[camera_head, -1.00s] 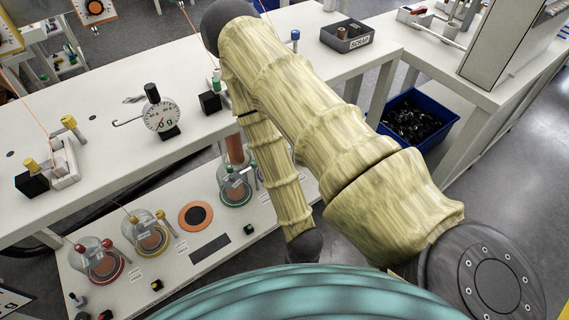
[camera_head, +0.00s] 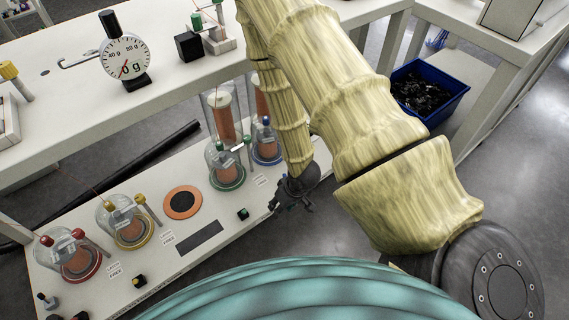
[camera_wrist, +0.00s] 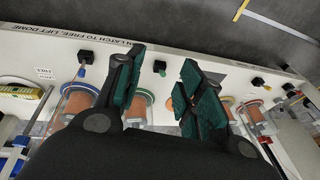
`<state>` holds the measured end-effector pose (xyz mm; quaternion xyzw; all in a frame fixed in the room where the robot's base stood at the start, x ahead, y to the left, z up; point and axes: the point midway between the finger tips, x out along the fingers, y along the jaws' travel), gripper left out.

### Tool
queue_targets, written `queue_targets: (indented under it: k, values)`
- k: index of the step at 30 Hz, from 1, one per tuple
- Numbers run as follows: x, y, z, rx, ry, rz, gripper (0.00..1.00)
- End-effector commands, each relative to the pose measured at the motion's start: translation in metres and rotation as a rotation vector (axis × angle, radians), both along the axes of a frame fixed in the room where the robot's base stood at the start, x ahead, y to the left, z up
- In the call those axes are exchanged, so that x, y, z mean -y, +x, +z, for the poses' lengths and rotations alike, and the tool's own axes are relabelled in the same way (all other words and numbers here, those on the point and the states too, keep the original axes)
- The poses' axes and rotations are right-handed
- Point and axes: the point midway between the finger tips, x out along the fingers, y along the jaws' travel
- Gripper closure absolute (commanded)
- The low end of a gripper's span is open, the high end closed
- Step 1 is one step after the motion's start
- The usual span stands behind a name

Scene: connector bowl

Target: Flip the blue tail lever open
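The blue station (camera_head: 266,146) is a clear dome with a blue base ring and a blue knob, standing on the lower white shelf just left of my forearm. My arm is close to its right side, and I cannot make out its tail lever clearly. My gripper (camera_head: 290,206) hangs in front and to the right of it, above the shelf's front edge. In the wrist view the blue-ringed dome (camera_wrist: 80,97) is left of my gripper (camera_wrist: 162,82). The two green-padded fingers are spread apart with nothing between them.
A green dome station (camera_head: 225,168) stands left of the blue one; yellow (camera_head: 130,225) and red (camera_head: 72,256) stations are farther left. Small black button blocks, such as the green one (camera_head: 243,214), line the front edge. The upper table (camera_head: 60,105) overhangs behind.

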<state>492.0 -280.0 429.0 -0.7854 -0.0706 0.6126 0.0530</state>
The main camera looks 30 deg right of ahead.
Motion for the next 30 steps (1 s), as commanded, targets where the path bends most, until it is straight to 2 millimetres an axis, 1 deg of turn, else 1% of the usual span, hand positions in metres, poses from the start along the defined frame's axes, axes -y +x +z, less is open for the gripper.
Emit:
queue_targets:
  k: [1,9,18,24,30]
  values:
    - [0.006,0.013,-0.018,0.016,0.003,0.007,0.62]
    - [0.036,0.063,-0.048,0.07,0.02,0.052,0.62]
    - [0.076,0.11,-0.074,0.113,0.015,0.102,0.62]
    - [0.107,0.137,-0.089,0.133,-0.004,0.137,0.62]
    - [0.138,0.158,-0.098,0.148,-0.032,0.167,0.62]
